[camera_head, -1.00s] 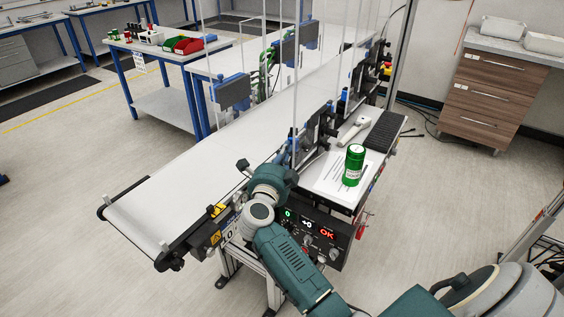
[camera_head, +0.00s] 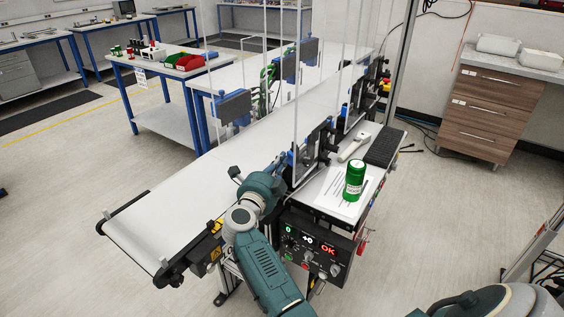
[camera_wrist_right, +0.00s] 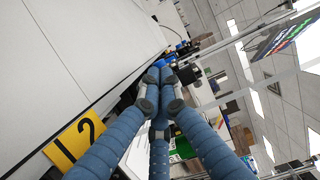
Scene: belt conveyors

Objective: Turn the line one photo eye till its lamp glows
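My right arm comes in from the bottom of the head view and reaches to the near edge of the white belt conveyor (camera_head: 160,215). My right gripper (camera_head: 284,162) is at the belt edge, mostly hidden by its wrist, beside black posts and blue-topped brackets (camera_head: 318,140). In the right wrist view, its blue-grey fingers (camera_wrist_right: 161,88) converge with their tips close together. I cannot tell whether anything is between them. I cannot pick out the photo eye or its lamp for sure; blue parts show beyond the fingertips. My left gripper is not in view.
A control panel (camera_head: 318,245) with lit displays, one reading OK, hangs on the conveyor's near side. A green can (camera_head: 354,180) stands on a paper sheet on the side shelf. Clear upright guards (camera_head: 299,80) rise over the belt. A yellow label (camera_wrist_right: 76,138) is beside the fingers.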

